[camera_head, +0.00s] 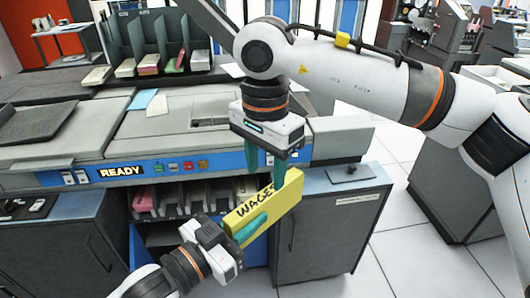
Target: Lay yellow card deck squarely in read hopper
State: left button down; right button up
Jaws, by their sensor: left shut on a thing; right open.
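The yellow card deck (277,209), marked "WAGES", is tilted in the air in front of the machine. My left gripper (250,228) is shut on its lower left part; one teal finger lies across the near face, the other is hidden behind. My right gripper (266,168) is above the deck, open and pointing down. Its right finger is close to the deck's upper right end; I cannot tell whether they touch. A dark sloped tray (40,122) lies on the machine top at the left; I cannot tell whether it is the read hopper.
The card machine (150,125) has a blue front panel with a lit "READY" sign. Below are slots with pink and white cards (170,195). A dark rack (150,45) with several card decks stands behind. A grey cabinet (325,235) is right of the deck. Floor is clear at lower right.

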aim_at(265, 192)
notch_tip(265, 192, down, 9)
jog(key=shift+f, duration=0.1)
dwell(0.4)
grip_shut()
pick_arm(q)
jog(key=c, duration=1.2)
grip_release()
jog(key=shift+o, duration=0.2)
